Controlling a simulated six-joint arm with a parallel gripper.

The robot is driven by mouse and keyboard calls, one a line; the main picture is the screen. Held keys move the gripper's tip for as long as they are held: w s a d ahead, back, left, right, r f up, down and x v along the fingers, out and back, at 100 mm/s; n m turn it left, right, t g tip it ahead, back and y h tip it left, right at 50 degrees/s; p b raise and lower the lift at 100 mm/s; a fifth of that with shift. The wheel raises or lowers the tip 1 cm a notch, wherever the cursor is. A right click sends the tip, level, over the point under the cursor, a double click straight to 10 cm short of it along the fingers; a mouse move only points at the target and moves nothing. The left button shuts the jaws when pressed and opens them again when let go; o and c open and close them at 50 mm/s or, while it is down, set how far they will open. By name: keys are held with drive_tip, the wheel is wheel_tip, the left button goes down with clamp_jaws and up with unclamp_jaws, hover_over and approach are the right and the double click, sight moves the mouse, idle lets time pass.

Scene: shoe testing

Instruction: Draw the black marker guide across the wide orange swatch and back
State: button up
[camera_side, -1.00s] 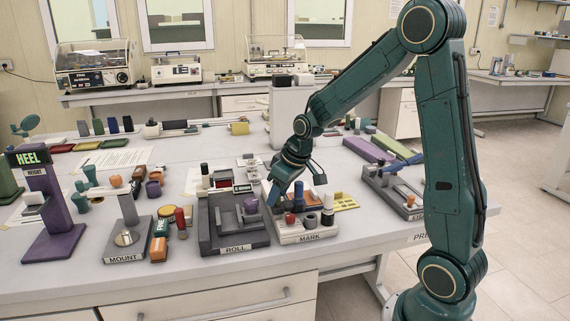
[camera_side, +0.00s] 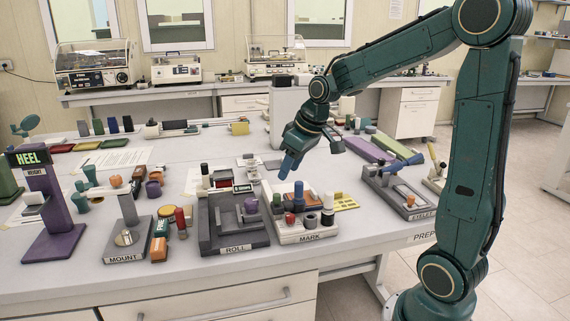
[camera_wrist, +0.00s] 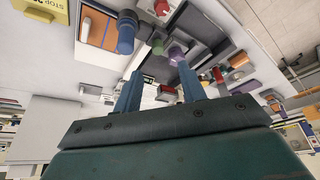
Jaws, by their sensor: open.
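My gripper (camera_side: 312,158) is open and empty, raised above the back of the MARK station (camera_side: 306,236), with its blue fingers apart. In the wrist view both fingers (camera_wrist: 158,92) are spread with nothing between them close by. A wide orange swatch (camera_wrist: 97,29) lies on the station's board, left of the fingers in the wrist view. A blue cylinder (camera_side: 299,190) stands beside the swatch and also shows in the wrist view (camera_wrist: 126,34).
The grey ROLL station (camera_side: 233,225) stands directly left of MARK. A red piece (camera_side: 290,218) and dark round pieces sit at MARK's front. A yellow plate (camera_side: 346,202) lies to the right, and the EYELET station (camera_side: 396,192) is farther right.

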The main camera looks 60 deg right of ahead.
sight(277, 194)
drive_tip(key=shift+v, duration=2.45)
drive_tip(key=shift+w+d+f, duration=0.1)
drive_tip(key=shift+w+d, duration=0.05)
drive_tip(key=shift+d, duration=0.05)
drive_tip(key=shift+f, duration=0.1)
drive_tip(key=x, duration=1.3)
drive_tip(key=shift+w+f, duration=0.2)
drive_tip(key=shift+f, duration=0.05)
clamp_jaws()
